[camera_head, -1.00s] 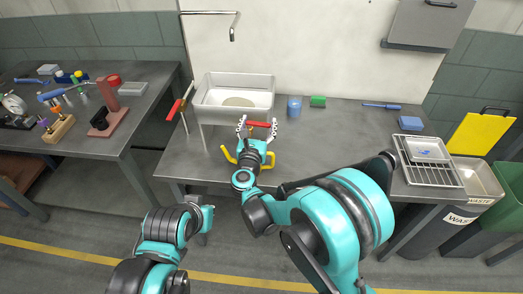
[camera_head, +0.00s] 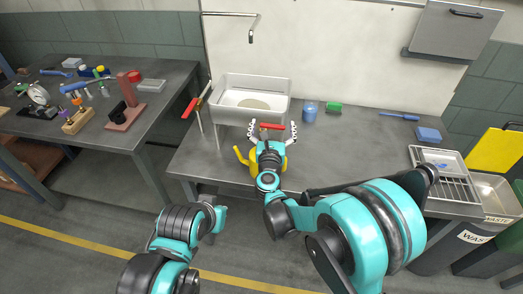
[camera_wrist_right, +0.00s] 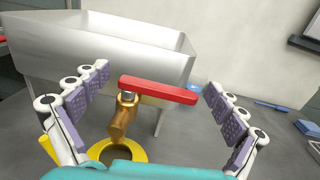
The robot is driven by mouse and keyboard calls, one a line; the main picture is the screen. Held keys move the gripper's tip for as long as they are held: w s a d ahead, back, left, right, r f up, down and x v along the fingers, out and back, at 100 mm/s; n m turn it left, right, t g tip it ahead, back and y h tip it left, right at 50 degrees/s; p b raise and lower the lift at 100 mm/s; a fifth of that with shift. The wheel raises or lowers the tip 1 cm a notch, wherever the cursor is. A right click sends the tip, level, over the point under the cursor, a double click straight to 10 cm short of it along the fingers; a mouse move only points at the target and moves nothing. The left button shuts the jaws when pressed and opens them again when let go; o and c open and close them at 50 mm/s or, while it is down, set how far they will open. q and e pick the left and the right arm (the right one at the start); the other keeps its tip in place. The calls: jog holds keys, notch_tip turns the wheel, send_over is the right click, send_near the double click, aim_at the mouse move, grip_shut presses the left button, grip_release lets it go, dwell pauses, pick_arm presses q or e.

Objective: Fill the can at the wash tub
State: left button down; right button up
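The pale wash tub (camera_head: 251,97) stands on legs at the back of the bench. A brass tap (camera_wrist_right: 124,117) with a red lever (camera_wrist_right: 158,90) is in front of it; the lever lies crosswise in both views. The yellow can (camera_head: 283,176) stands below, mostly hidden by my right arm in the head view. Its round yellow opening (camera_wrist_right: 117,151) shows under the tap in the wrist view. I see no water stream. My right gripper (camera_head: 272,130) is open, its fingers on either side of the lever, not closed on it.
A wire rack (camera_head: 440,180) is at the bench's right end, beside waste bins. A red-handled tool (camera_head: 191,106) is left of the tub. The bench middle right is clear.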

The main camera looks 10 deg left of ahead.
jog(key=shift+s, duration=0.15)
jog(key=shift+s, duration=0.85)
jog(key=s, duration=0.6)
jog(key=shift+d+b, duration=0.35)
jog(key=shift+b, duration=0.1)
